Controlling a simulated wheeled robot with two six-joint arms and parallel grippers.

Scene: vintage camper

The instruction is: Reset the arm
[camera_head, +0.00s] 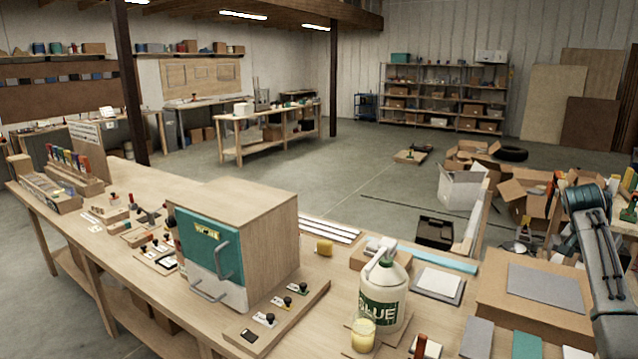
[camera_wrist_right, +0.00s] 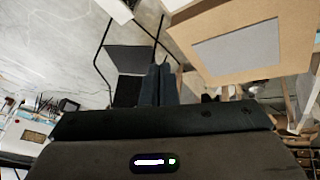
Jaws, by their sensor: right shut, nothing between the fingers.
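My right arm (camera_head: 597,262) comes in at the right edge of the head view. It is raised and bent over the right end of the workbench, beside a cardboard box. Its gripper is not visible in the head view. In the right wrist view my right gripper (camera_wrist_right: 157,80) has its two dark fingers together, with nothing between them. The fingers point over the floor, beside a cardboard box with a grey panel (camera_wrist_right: 238,47). My left arm and gripper are in neither view.
Open boxes (camera_head: 525,195) lie on the floor behind. The concrete floor (camera_head: 345,180) beyond the bench is mostly clear.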

